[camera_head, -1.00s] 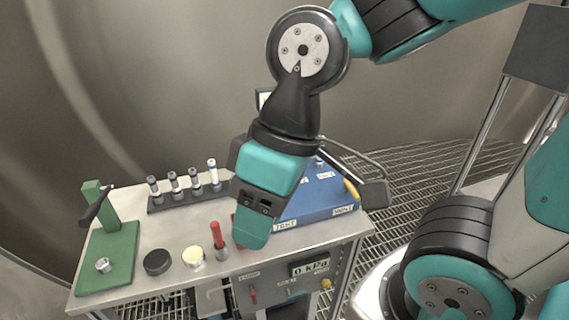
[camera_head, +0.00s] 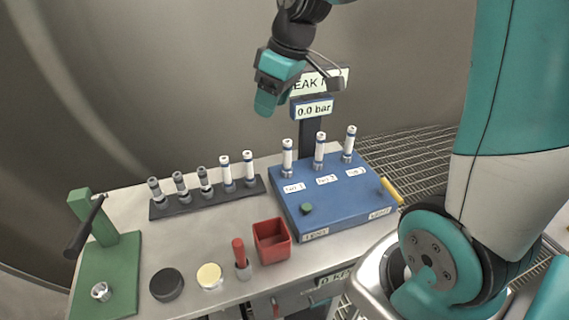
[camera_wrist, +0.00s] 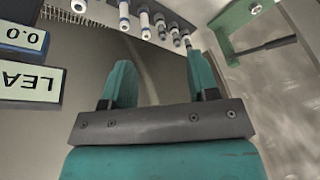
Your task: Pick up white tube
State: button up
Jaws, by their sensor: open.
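Two white tubes with blue bands stand upright at the right end of a black rack (camera_head: 208,208): one white tube (camera_head: 226,170) and another (camera_head: 249,167). Grey-capped tubes (camera_head: 179,184) fill its left part. Three more white tubes (camera_head: 287,157), (camera_head: 320,150), (camera_head: 350,143) stand upright on the blue test block (camera_head: 345,208). My gripper (camera_head: 265,103) is high above and behind the bench, left of the display, apart from all tubes. In the wrist view, its fingers (camera_wrist: 162,82) are spread with nothing between them; several tubes (camera_wrist: 145,24) show beyond them.
A leak display (camera_head: 312,108) rises behind the blue block. Bare bench lies between the rack and these.

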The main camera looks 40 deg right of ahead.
jog(key=h, duration=0.1)
send_near(288, 141)
jog(key=p+x, duration=0.1)
jog(key=x, duration=0.5)
jog(key=shift+a+f, duration=0.2)
jog(key=shift+t, duration=0.3)
jog(key=shift+p+x, duration=0.8)
jog(key=shift+x, duration=2.15)
jog(key=shift+s+d, duration=0.15)
grip_shut()
notch_tip(288, 141, up, 20)
jog(key=b, duration=0.2)
